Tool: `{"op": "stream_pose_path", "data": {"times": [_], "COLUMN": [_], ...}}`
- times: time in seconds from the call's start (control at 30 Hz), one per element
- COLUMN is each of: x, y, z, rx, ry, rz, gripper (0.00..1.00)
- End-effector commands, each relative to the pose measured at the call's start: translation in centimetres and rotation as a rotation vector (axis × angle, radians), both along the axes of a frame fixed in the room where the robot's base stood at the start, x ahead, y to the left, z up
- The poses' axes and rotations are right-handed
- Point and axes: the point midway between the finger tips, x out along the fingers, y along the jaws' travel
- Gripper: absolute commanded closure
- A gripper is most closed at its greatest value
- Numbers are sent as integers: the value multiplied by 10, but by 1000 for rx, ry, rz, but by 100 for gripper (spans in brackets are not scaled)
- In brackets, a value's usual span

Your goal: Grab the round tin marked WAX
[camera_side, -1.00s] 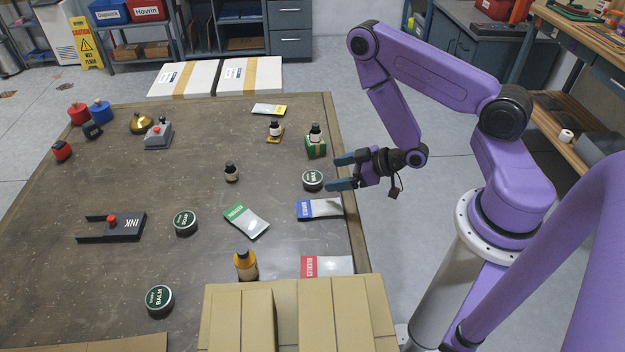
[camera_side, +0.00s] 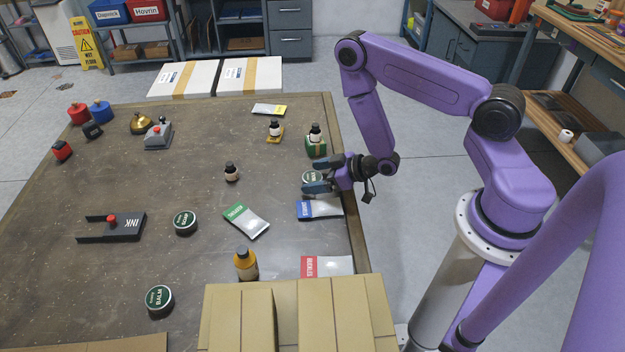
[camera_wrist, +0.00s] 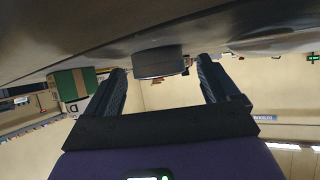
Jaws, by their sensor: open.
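The round dark tin with a green lid, the WAX tin (camera_side: 311,177), lies flat near the table's right edge; its small white lettering is hard to read. My gripper (camera_side: 316,176) is open, low over the table, with one finger on the far side of the tin and one on the near side. In the wrist view, the tin (camera_wrist: 158,63) shows side-on between the two finger tips (camera_wrist: 162,70), with a gap to each. I cannot tell how deep it sits between the fingers.
A green box with a bottle (camera_side: 316,144) stands just behind the far finger. A blue-ended pouch (camera_side: 320,208) lies just in front of the near finger. Tins marked SOAP (camera_side: 185,222) and BALM (camera_side: 159,300) lie further left. Cardboard boxes (camera_side: 350,315) stand at the front.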

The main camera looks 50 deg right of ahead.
Motion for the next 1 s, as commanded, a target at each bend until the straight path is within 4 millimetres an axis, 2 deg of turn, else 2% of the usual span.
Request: {"op": "stream_pose_path", "data": {"times": [0.07,0.27,0.73,0.87,1.0], "x": [0,0,0,0,1], "y": [0,0,0,0,0], "z": [0,0,7,18,38], "rx": [0,0,0,0,1], "ry": [1,1,0,-1,-3], "rz": [0,0,0,0,-1], "gripper": [12,74,74,74,74]}}
